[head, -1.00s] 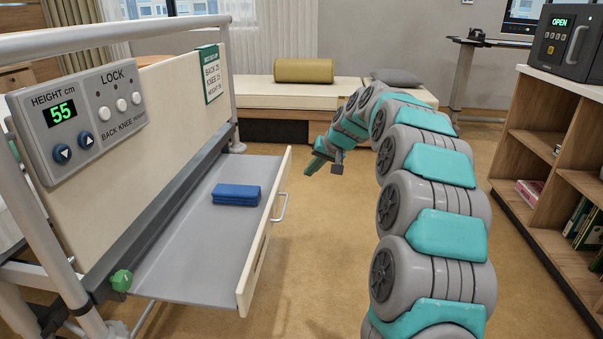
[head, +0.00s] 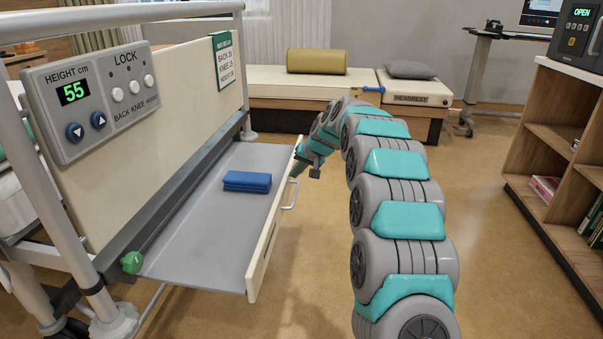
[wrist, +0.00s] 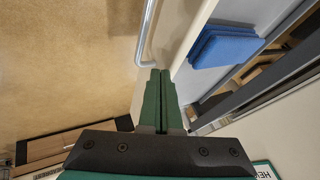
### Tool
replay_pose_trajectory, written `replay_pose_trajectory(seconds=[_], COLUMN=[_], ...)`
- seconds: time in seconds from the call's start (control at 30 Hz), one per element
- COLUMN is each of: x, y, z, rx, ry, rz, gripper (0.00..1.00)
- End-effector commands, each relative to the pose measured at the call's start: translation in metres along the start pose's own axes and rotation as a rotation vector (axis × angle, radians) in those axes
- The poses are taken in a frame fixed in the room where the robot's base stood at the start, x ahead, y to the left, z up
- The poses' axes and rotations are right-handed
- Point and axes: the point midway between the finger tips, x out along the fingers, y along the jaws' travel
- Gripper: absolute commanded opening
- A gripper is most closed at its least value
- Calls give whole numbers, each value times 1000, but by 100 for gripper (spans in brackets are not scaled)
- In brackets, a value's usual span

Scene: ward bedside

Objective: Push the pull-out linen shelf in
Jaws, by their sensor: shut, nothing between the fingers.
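The pull-out linen shelf (head: 205,222) is a grey tray with a cream front panel, extended from the foot of the bed. A metal handle (head: 290,196) is on its front panel, and it also shows in the wrist view (wrist: 146,35). A folded blue cloth (head: 247,181) lies on the shelf. My gripper (head: 296,172) is at the far end of the front panel, partly hidden behind it in the head view. In the wrist view its green fingers (wrist: 159,75) are together and empty, close beside the front panel and handle; whether they touch cannot be told.
The bed's footboard panel (head: 85,100) with height display stands at left, with a green knob (head: 132,262) near the shelf's near corner. A bench (head: 270,85) is behind. An open bookcase (head: 560,150) is at right. Floor between is clear.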

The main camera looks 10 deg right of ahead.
Motion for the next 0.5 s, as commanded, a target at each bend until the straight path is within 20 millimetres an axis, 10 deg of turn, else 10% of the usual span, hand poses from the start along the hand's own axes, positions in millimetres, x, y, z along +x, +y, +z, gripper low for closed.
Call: replay_pose_trajectory(seconds=[0.5], x=[11], y=[-26], z=[-1], rx=[-3], ry=[-1], rz=[0], gripper=[0])
